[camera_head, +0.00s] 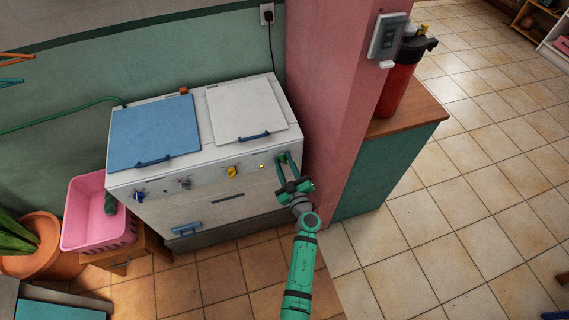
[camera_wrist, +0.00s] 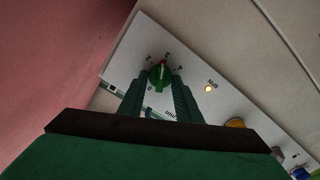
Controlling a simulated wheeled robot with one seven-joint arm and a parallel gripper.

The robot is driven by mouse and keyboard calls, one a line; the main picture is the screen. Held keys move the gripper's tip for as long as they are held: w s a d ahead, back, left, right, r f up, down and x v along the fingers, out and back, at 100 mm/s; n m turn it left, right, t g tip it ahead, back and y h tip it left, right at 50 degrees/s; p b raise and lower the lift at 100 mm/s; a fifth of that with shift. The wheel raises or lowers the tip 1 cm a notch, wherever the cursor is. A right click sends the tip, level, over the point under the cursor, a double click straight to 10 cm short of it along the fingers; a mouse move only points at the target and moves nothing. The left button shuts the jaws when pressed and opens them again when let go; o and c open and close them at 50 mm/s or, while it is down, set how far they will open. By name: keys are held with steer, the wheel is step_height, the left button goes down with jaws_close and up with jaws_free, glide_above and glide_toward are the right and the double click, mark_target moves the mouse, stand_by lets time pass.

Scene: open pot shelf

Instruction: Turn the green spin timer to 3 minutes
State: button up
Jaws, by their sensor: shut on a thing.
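The green spin timer (camera_wrist: 160,76) is a round knob on the white front panel of the twin-tub washing machine (camera_head: 240,165). My gripper (camera_wrist: 160,88) is shut on the green knob, one finger on each side. In the head view my gripper (camera_head: 284,170) is at the right end of the panel and hides most of the knob.
A yellow knob (camera_head: 233,172), grey knob (camera_head: 185,183) and blue knob (camera_head: 139,196) sit left on the panel. A lit lamp (camera_wrist: 209,88) is beside the timer. A pink pillar (camera_head: 335,100) stands close on the right. A pink basket (camera_head: 95,215) is at left; tiled floor in front is open.

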steer(key=shift+m, duration=0.4)
steer(key=o, duration=1)
steer(key=shift+s, duration=0.1)
steer(key=v, duration=1)
steer(key=shift+s+d, duration=0.15)
steer(key=shift+s, duration=0.15)
steer(key=shift+s, duration=0.1)
steer(key=s+a+r+m+h, duration=0.1)
steer(key=s+r, duration=0.3)
steer(key=s, duration=0.8)
steer(key=s+a+r+m+g+h, duration=0.1)
steer(key=s+r+m, duration=0.3)
steer(key=s, duration=0.9)
steer(key=s+a+r+m+h, duration=0.1)
steer(key=s+r+m+h, duration=0.2)
steer(key=s, duration=0.9)
steer(key=shift+s+r+g+h, duration=0.15)
steer(key=shift+r+g, duration=0.05)
steer(key=shift+r, duration=0.45)
steer(key=shift+s+r+g+h, duration=0.15)
steer(key=shift+s+r+g, duration=0.05)
steer(key=shift+r, duration=0.5)
